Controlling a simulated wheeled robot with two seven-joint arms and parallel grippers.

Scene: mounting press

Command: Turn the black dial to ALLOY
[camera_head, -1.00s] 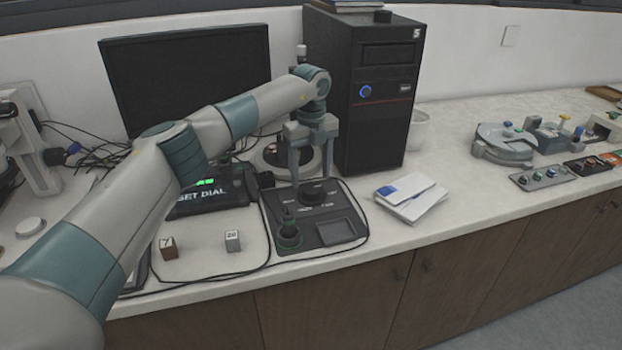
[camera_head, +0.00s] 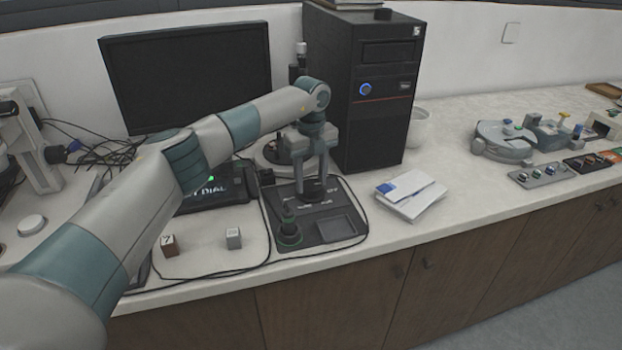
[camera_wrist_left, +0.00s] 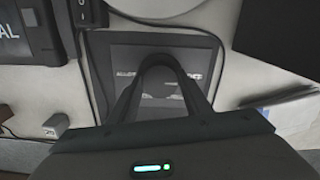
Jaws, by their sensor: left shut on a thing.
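The black dial (camera_head: 312,189) sits on a flat dark control panel (camera_head: 335,211) on the counter. My left gripper (camera_head: 313,184) points straight down over the panel, its fingers shut on the dial from both sides. In the left wrist view the fingers (camera_wrist_left: 163,75) reach down to the panel (camera_wrist_left: 208,68) and largely hide the dial. Some white lettering shows beside the fingers, but I cannot read which mark the dial points at. A small display (camera_head: 225,187) left of the panel reads partly "DIAL"; my arm covers the rest. My right gripper is not in view.
Two small cubes, one brown (camera_head: 170,245) and one grey (camera_head: 234,238), lie further left. A black computer tower (camera_head: 372,95) stands close behind my gripper. Papers (camera_head: 411,196) lie to the right; cables loop around the panel.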

